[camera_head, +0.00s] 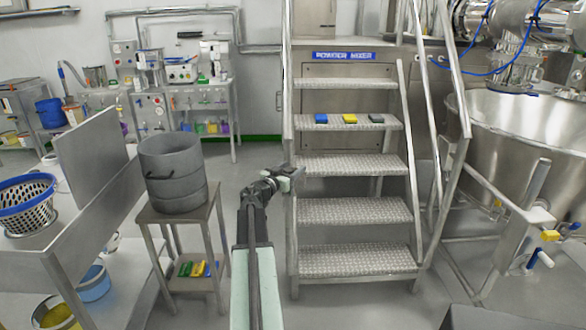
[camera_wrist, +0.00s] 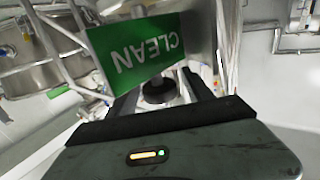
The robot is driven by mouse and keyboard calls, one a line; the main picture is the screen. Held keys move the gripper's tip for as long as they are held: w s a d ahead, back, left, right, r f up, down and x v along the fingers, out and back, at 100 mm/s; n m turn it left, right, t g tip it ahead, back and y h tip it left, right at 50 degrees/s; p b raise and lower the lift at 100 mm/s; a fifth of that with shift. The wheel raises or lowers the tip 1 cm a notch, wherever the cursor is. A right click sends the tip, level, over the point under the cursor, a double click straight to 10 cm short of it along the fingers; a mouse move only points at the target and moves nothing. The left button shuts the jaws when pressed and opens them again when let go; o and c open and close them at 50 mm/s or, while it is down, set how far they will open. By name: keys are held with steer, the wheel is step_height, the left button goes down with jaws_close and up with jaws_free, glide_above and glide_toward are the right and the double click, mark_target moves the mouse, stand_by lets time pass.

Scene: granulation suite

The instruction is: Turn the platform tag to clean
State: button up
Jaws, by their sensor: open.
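The platform tag (camera_wrist: 140,50) is a green plate in the wrist view, with CLEAN in white letters that appear upside down and tilted. In the head view a small pale green piece (camera_head: 285,184) at my gripper looks like the tag, but its face cannot be read there. My gripper (camera_head: 279,178) is beside the left rail of the platform steps. In the wrist view my gripper (camera_wrist: 160,84) has its dark fingers apart, and the tag is just past them, overlapping the gap. Whether a finger touches the tag cannot be told.
Metal steps (camera_head: 355,211) rise to the platform marked POWDER MIXER (camera_head: 343,56). Blue, yellow and dark blocks (camera_head: 349,118) lie on an upper step. A grey drum (camera_head: 174,171) stands on a small table to the left. A large steel bowl (camera_head: 530,125) is at right.

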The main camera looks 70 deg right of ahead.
steer(key=shift+s+d, duration=0.15)
steer(key=shift+d, duration=0.5)
steer(key=shift+a, duration=0.1)
jaws_close()
steer(key=shift+n+t, duration=0.3)
steer(key=shift+t, duration=0.2)
steer(key=n+t+y, duration=0.1)
steer(key=n+t, duration=0.1)
steer(key=t, duration=0.2)
steer(key=w+n+t, duration=0.1)
steer(key=n+t, duration=0.2)
steer(key=t, duration=0.1)
steer(key=w+n+t+y, duration=0.1)
steer(key=n+t, duration=0.2)
steer(key=t, duration=0.1)
steer(key=shift+t+y, duration=0.3)
steer(key=n+t+y, duration=0.3)
steer(key=t, duration=0.1)
steer(key=shift+w+a+n, duration=0.3)
steer(key=shift+w+n, duration=0.1)
steer(key=shift+w+a+n+t+y, duration=0.15)
steer(key=shift+a+n+t+y, duration=0.1)
steer(key=shift+n+t+y, duration=0.7)
steer(key=shift+w+a+n+t+y, duration=0.1)
steer(key=shift+a+n+t+y, duration=0.2)
steer(key=shift+n+y, duration=0.7)
steer(key=shift+m+y, duration=0.25)
steer(key=shift+y, duration=0.3)
